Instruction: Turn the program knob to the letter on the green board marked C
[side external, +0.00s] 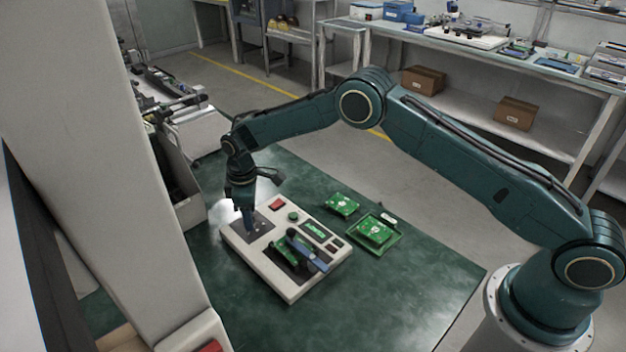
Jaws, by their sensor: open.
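A cream control panel box (292,291) lies on the green table top. Its left part has a dark plate (262,226), where my gripper (247,228) points down. The program knob is not clearly visible; my gripper covers that area, and I cannot tell whether the fingers touch anything. My gripper is open. One green board (342,205) lies behind and to the right of the box. Another green board (374,230) sits in a green tray (375,250). A third green board (285,255) is in the box, beside a blue lever (305,252). Letters are too small to read.
The box carries a red button (278,205), a green button (293,216) and a small display (314,229). A small white item (389,218) lies behind the tray. A grey bin (180,190) stands at the left table edge. The front right of the table is clear.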

